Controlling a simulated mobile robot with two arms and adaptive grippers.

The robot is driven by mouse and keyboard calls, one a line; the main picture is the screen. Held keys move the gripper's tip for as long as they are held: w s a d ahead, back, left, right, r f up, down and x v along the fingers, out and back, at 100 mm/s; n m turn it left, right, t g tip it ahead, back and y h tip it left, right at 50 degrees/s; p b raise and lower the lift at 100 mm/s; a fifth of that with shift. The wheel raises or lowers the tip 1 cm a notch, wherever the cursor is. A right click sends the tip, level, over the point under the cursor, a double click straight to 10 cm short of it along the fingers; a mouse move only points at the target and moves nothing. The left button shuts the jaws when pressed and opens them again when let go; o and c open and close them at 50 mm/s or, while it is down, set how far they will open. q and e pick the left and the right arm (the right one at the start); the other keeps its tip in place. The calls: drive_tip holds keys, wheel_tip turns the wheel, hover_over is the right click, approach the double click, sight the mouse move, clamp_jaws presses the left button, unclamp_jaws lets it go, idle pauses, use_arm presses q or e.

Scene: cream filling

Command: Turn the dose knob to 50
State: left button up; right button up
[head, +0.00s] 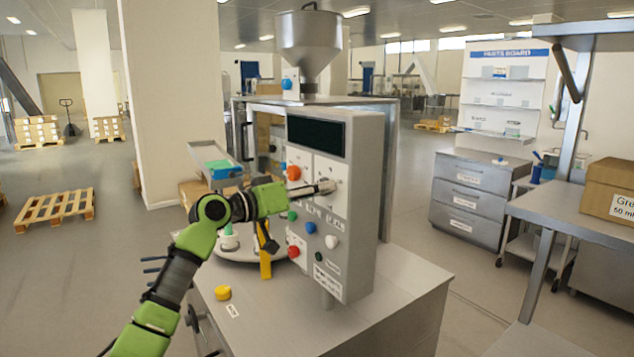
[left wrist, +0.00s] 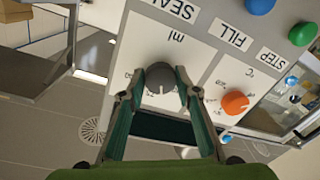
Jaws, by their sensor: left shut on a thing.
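The dose knob (left wrist: 161,77) is a grey round knob on the white panel, below the upside-down "ml" label in the left wrist view. My left gripper (left wrist: 160,88) is shut on it, with one finger on each side. In the head view my left gripper (head: 325,187) reaches the front of the grey control box (head: 361,200), and the knob is mostly hidden there. The scale numbers around the knob are too small or covered, so I cannot tell its setting. My right gripper is not in view.
An orange knob (left wrist: 235,103) under a "°C" label sits beside the dose knob. Blue (left wrist: 259,5) and green (left wrist: 302,34) buttons are close by. A dark display (head: 316,136) tops the box. A yellow round piece (head: 223,293) lies on the bench (head: 275,325).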

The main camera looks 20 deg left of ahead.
use_arm(q)
drive_tip(key=shift+r+n+g+p, duration=0.15)
drive_tip(key=shift+n+g+p, duration=0.15)
drive_tip(key=shift+n+p, duration=2.75)
drive_tip(key=shift+n+b, duration=0.3)
drive_tip(key=shift+n, duration=0.15)
drive_tip(key=o, duration=1.1)
drive_tip(key=v, duration=1.2)
